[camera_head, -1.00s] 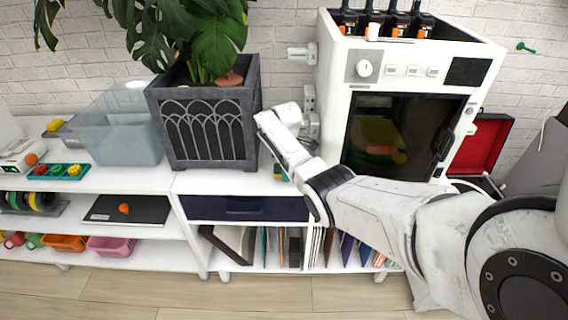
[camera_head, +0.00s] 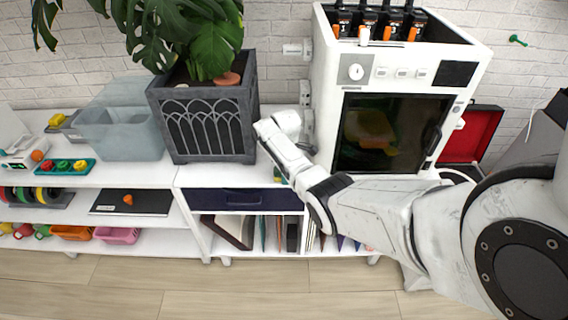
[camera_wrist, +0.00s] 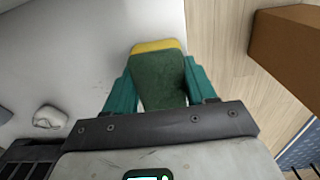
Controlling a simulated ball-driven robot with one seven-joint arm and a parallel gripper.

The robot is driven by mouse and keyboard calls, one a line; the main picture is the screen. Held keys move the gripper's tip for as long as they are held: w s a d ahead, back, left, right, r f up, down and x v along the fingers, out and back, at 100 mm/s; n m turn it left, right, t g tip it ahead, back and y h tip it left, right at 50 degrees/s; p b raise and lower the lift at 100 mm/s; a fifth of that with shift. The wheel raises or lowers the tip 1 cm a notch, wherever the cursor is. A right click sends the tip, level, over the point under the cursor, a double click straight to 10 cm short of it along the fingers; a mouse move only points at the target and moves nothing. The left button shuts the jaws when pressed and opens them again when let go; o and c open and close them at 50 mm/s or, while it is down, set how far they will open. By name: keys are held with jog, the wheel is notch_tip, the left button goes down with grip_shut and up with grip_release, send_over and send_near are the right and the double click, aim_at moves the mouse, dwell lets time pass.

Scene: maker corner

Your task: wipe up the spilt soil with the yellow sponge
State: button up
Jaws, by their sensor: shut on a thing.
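The sponge (camera_wrist: 158,76) is in the wrist view, with a dark green pad facing me and a yellow edge (camera_wrist: 155,46) at its far end. My gripper (camera_wrist: 157,85) is shut on it, one teal finger on each side. The sponge is over the white shelf top (camera_wrist: 80,50); I cannot tell whether it touches. In the head view my gripper (camera_head: 280,172) is mostly hidden behind my wrist, near the shelf's front edge, right of the planter. I cannot make out the spilt soil in either view.
The grey planter (camera_head: 208,130) with a leafy plant stands left of my wrist. The white machine (camera_head: 395,85) with a dark window stands to the right. A clear bin (camera_head: 120,135) and a teal tray (camera_head: 62,167) are farther left. The blue drawer (camera_head: 245,200) is below.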

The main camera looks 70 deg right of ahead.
jog(key=shift+s+a+f+p, duration=0.1)
jog(key=shift+a+p, duration=0.1)
jog(key=shift+a, duration=0.2)
jog(key=shift+s+a+f+p, duration=0.1)
jog(key=shift+a+p, duration=0.05)
jog(key=shift+a, duration=0.25)
jog(key=shift+w+r, duration=0.15)
jog(key=shift+w, duration=0.05)
jog(key=shift+r+p, duration=0.2)
jog(key=shift+p, duration=0.1)
notch_tip(320, 180, up, 4)
jog(key=p, duration=0.3)
jog(key=shift+w, duration=0.1)
jog(key=shift+d+r, duration=0.1)
jog(key=shift+r, duration=0.75)
jog(key=shift+r, duration=1.5)
